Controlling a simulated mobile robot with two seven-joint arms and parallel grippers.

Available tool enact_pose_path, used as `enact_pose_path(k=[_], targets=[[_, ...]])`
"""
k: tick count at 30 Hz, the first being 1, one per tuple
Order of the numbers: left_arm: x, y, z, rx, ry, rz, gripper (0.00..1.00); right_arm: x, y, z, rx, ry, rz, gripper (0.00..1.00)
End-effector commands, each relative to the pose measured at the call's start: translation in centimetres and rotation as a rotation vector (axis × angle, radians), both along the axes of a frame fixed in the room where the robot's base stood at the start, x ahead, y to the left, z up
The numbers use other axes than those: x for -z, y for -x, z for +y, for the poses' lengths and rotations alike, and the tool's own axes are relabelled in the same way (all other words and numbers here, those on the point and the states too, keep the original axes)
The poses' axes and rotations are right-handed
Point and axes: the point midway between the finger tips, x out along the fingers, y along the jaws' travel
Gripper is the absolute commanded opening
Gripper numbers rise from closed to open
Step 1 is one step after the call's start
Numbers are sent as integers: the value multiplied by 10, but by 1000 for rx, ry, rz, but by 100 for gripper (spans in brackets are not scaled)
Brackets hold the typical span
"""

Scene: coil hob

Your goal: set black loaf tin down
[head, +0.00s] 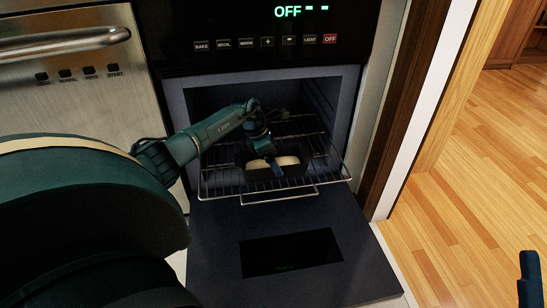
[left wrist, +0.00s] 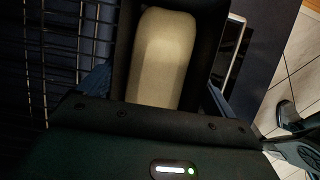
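The black loaf tin (head: 292,178) is inside the oven opening, over the pulled-out wire rack (head: 222,183), with a pale loaf (head: 287,161) in it. In the left wrist view the tin (left wrist: 205,50) and loaf (left wrist: 160,60) lie straight ahead of the palm. My left gripper (head: 270,165) reaches in from the left, pointing down. Its blue fingers (left wrist: 157,92) lie against the tin's two long sides, shut on it. Whether the tin's base touches the rack is hidden. Part of my right gripper (head: 530,280) shows at the lower right edge; its opening cannot be judged.
The oven door (head: 215,240) is folded down below the rack. The control panel (head: 270,42) is above the opening, and the oven side walls are close around my left arm. Wooden floor (head: 480,170) lies clear to the right.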

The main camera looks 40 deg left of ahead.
Motion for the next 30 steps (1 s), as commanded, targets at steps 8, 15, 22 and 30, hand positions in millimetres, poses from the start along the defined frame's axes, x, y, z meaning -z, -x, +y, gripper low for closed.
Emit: enact_pose_path(k=[8, 15, 22, 30], targets=[[0, 0, 0, 0, 0, 0, 100, -1, 0, 0, 0, 0, -4, 36], [-18, 4, 4, 0, -2, -1, 100, 1, 0, 0, 0, -5, 59, 36], [-65, 19, 16, 0, -3, -1, 100, 35, 7, 4, 5, -30, 314, 36], [-105, 33, 27, 1, -2, 1, 100, 49, 12, 4, 24, -14, 406, 36]])
